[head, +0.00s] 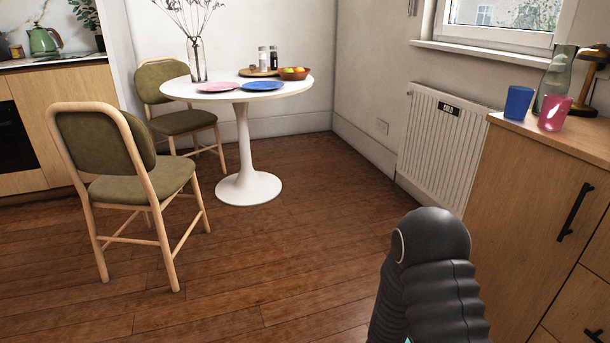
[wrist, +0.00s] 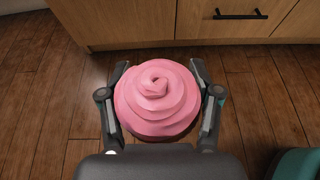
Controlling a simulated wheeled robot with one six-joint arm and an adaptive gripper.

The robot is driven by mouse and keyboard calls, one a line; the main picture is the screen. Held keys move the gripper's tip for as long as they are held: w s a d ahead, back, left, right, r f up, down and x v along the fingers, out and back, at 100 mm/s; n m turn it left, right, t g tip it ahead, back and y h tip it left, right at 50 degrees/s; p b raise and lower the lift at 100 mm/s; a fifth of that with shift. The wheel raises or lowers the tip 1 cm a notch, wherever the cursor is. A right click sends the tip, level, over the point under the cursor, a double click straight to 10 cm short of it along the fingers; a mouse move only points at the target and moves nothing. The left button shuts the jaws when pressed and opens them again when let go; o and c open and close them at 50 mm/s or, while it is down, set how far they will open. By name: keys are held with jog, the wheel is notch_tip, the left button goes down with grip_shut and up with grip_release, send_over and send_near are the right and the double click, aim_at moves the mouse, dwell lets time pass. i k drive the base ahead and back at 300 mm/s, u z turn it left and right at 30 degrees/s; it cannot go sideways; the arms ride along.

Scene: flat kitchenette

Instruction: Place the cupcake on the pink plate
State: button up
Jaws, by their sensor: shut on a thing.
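In the wrist view, my gripper (wrist: 159,100) is shut on the cupcake (wrist: 155,98), which has swirled pink frosting. The fingers press on its left and right sides, and it is held above the wooden floor. The frosting hides most of its base. In the head view, the pink plate (head: 218,87) lies on the round white table (head: 180,90), left of a blue plate (head: 262,86). My gripper is far from the table. Neither the gripper nor the cupcake shows in the head view; only part of my arm does, at lower right.
Two chairs (head: 124,165) with green cushions stand left of the table. The table also holds a vase (head: 197,60), a fruit bowl (head: 294,73) and shakers. A wooden cabinet (head: 540,190) with cups stands at right. The floor (head: 280,240) before the table is clear.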

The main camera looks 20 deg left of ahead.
aim_at(219, 88)
jog(key=u, duration=0.15)
jog(key=i, duration=1.8)
jog(key=u, duration=1.05)
jog(key=i, duration=1.3)
jog(key=u, duration=0.9)
